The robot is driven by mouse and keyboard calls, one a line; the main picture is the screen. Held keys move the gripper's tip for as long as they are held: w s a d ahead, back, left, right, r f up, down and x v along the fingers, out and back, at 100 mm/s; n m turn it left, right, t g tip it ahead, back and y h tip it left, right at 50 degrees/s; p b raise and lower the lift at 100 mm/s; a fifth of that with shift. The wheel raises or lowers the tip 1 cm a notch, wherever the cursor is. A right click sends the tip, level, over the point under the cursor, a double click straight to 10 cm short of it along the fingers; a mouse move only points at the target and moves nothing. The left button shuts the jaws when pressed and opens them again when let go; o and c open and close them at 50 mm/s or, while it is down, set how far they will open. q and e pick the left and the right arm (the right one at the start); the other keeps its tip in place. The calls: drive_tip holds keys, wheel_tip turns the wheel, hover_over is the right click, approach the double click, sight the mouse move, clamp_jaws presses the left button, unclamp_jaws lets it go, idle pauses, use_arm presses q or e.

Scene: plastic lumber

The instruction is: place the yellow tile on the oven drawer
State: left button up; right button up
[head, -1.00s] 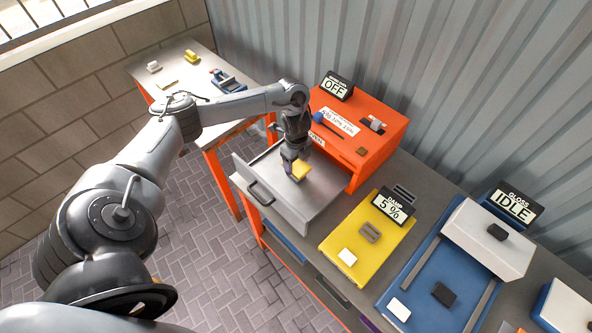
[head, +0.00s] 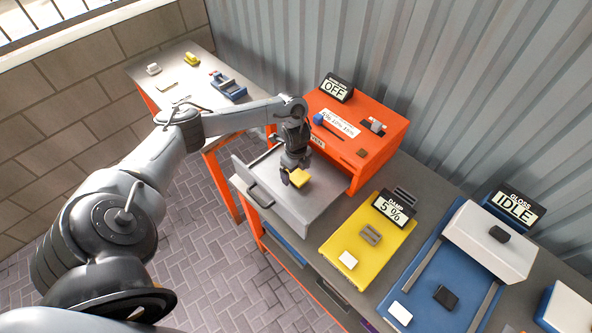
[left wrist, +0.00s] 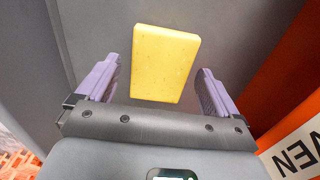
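The yellow tile (head: 299,179) lies on the grey surface of the pulled-out oven drawer (head: 318,205). In the left wrist view the tile (left wrist: 165,63) is between and beyond the spread fingers, with a gap on each side. My left gripper (head: 293,178) is open, close above the tile in the drawer. Its purple fingers also show in the left wrist view (left wrist: 158,88), and neither touches the tile. Part of the tile's edge is hidden behind the gripper in the head view. My right gripper is not in view.
The orange oven (head: 355,135), with an OFF display (head: 334,89), stands right behind the drawer. The drawer's front panel with a handle (head: 259,194) rises at the left. A yellow board (head: 368,240) with a DAMP display lies to the right. A side table (head: 180,60) stands behind my arm.

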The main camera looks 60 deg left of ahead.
sight(296, 174)
use_arm(q)
drive_tip(key=shift+r, duration=0.6)
wheel_tip(296, 174, up, 11)
drive_tip(key=p, duration=0.5)
drive_tip(key=w+d+f+m+t+h, duration=0.15)
drive_tip(key=d+f, duration=0.25)
drive_tip(key=d, duration=0.5)
drive_tip(key=w+d+f+m+t, duration=0.1)
drive_tip(key=w+d+f+t, duration=0.15)
drive_tip(key=d, duration=0.75)
drive_tip(key=s+d+r+n+t+h, duration=0.1)
drive_tip(key=s+d+n+t+h, duration=0.15)
drive_tip(key=d, duration=1.45)
drive_tip(key=s+a+r+n+g+y, duration=0.1)
drive_tip(key=s+a+r+n+y, duration=0.1)
drive_tip(key=s+n, duration=0.4)
drive_tip(key=s+a+r+n+g+y, duration=0.1)
drive_tip(key=s+a+n, duration=0.4)
drive_tip(key=s, duration=0.6)
drive_tip(key=shift+a+r+n+g+y, duration=0.25)
drive_tip(key=shift+r+n+g+y, duration=0.2)
drive_tip(key=shift+r+n, duration=0.45)
